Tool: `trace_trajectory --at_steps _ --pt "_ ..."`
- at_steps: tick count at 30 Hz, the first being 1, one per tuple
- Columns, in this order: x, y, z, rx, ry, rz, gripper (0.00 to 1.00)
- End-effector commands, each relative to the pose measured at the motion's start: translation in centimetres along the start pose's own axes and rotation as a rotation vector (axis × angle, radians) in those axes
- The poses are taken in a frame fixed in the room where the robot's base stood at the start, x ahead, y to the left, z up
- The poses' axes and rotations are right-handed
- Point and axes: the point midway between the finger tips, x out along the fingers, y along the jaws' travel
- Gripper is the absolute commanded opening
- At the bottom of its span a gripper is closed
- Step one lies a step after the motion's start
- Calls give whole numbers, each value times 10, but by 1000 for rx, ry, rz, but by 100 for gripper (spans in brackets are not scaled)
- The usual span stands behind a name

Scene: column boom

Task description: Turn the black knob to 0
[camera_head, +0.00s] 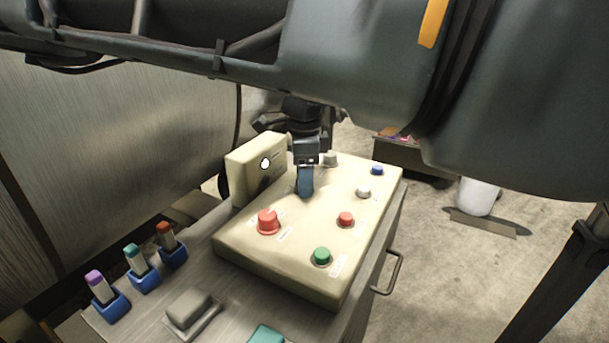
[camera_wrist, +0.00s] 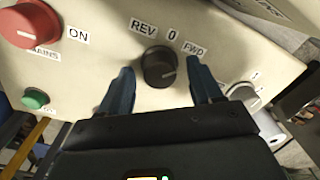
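The black knob (camera_wrist: 158,66) sits on the cream control panel (camera_wrist: 85,72) in the wrist view. The labels REV (camera_wrist: 143,28), 0 (camera_wrist: 172,34) and FWD (camera_wrist: 193,48) are printed beside it. A faint pale line shows on the knob's face, but I cannot tell clearly which label it points to. My gripper (camera_wrist: 160,68) is open, with one blue finger on each side of the knob. Small gaps seem to show between fingers and knob. In the head view my gripper (camera_head: 305,185) points down at the panel and hides the knob.
The panel also carries a large red button (camera_head: 268,221), a small red button (camera_head: 346,218), a green button (camera_head: 322,256), a white knob (camera_head: 363,191) and a blue button (camera_head: 377,170). A cream box (camera_head: 252,165) stands close left of my gripper.

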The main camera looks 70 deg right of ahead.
Motion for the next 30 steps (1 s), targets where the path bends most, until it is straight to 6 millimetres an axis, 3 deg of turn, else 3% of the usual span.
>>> trace_trajectory --at_steps 2,17,30 --pt "0 0 0 0 0 0 58" --pt "0 0 0 0 0 0 10" --pt "-2 0 -2 -101 1 0 8"
